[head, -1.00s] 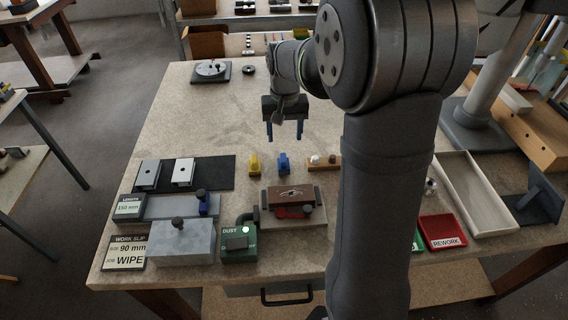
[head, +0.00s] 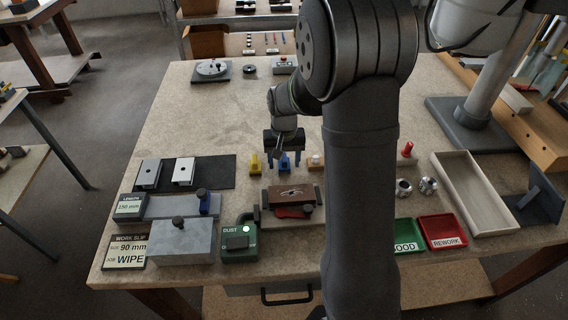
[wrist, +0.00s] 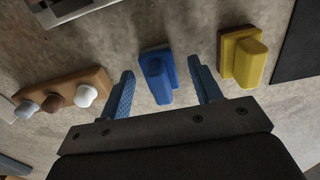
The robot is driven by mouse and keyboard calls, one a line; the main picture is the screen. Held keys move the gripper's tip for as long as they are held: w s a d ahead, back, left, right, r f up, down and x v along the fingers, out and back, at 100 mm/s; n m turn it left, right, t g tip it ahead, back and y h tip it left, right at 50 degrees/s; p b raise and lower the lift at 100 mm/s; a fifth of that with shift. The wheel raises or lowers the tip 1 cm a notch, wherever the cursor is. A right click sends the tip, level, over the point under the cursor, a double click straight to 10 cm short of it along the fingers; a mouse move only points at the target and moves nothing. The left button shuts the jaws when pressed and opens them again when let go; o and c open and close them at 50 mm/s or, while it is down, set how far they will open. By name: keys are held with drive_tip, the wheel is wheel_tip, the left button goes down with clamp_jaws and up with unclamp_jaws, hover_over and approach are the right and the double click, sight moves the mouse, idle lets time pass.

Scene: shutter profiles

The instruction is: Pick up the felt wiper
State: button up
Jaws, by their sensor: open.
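Two small handled blocks stand side by side on the bench, one blue (head: 285,169) and one yellow (head: 255,166); no label shows which is the felt wiper. My gripper (head: 284,157) is open and empty, pointing down at the blue block. In the wrist view the blue block (wrist: 157,77) lies between the two blue fingers of my gripper (wrist: 162,72), with a gap on both sides. The yellow block (wrist: 242,58) stands outside the fingers, to the right there. How high the fingertips are above the bench is hard to tell.
A wooden rack with round knobs (wrist: 84,95) stands on the other side of the blue block. A dark mat (head: 215,168) with two metal profiles lies left of the yellow block. A fixture with a brown block (head: 291,195) is in front.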

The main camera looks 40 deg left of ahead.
drive_tip(key=shift+c, duration=0.2)
drive_tip(key=c, duration=1)
drive_tip(key=shift+c, duration=0.2)
drive_tip(key=shift+r, duration=0.2)
drive_tip(key=shift+r, duration=0.3)
drive_tip(key=r, duration=0.3)
drive_tip(key=shift+w+d+r, duration=0.25)
drive_tip(key=shift+d+r, duration=0.15)
drive_tip(key=w+d+r, duration=0.3)
drive_tip(key=d+r, duration=0.3)
drive_tip(key=d, duration=0.4)
drive_tip(key=shift+w+r, duration=0.15)
drive_tip(key=shift+w, duration=0.15)
